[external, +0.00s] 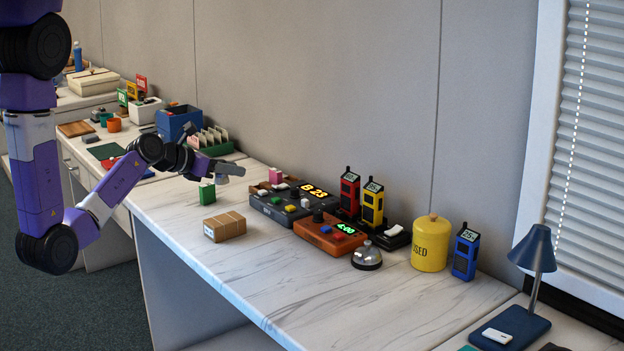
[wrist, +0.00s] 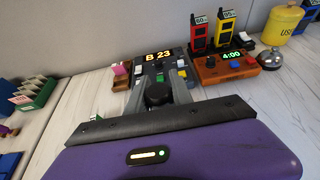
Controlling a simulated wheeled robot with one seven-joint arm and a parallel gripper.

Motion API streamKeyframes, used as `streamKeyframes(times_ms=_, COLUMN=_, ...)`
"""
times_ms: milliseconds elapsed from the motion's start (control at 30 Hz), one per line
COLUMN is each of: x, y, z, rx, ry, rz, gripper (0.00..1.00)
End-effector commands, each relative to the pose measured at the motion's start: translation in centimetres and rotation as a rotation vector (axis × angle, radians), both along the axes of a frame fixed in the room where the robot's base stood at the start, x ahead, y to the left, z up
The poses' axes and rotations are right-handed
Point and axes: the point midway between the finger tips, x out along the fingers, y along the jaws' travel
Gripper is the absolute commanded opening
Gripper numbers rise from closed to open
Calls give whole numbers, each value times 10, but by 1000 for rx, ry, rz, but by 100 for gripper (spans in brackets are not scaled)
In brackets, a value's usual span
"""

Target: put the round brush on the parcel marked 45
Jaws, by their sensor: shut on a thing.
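A brown taped parcel (external: 224,226) lies on the counter, below the gripper and toward the front edge. I cannot read any number on it. The parcel does not show in the wrist view.
A small green block (external: 207,193) stands below my gripper. A dark console (external: 290,205) showing B 23 and an orange one (external: 331,235) showing 4:00 lie to the right. Beyond are radios (external: 372,203), a bell (external: 367,257) and a yellow canister (external: 430,243).

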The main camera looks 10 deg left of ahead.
Motion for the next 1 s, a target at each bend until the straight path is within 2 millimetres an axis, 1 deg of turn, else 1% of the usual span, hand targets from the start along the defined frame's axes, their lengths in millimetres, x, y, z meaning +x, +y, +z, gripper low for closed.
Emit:
streamKeyframes(times_ms=33, x=-1, y=0, z=-16, rx=3, ry=4, rz=-1, gripper=0)
streamKeyframes(times_ms=100, x=-1, y=-1, z=-30, rx=1, ry=4, rz=-2, gripper=0)
streamKeyframes(times_ms=200, x=-1, y=0, z=-45, rx=2, ry=2, rz=0, gripper=0)
streamKeyframes(times_ms=467, x=-1, y=-1, z=-61, rx=1, ry=0, rz=-3, gripper=0)
streamKeyframes(times_ms=700, x=-1, y=-1, z=-94, rx=1, ry=2, rz=-3, gripper=0)
streamKeyframes(times_ms=767, x=0, y=-1, z=-98, rx=1, ry=0, rz=-1, gripper=0)
streamKeyframes(times_ms=1000, x=0, y=0, z=-97, rx=1, ry=-1, rz=0, gripper=0)
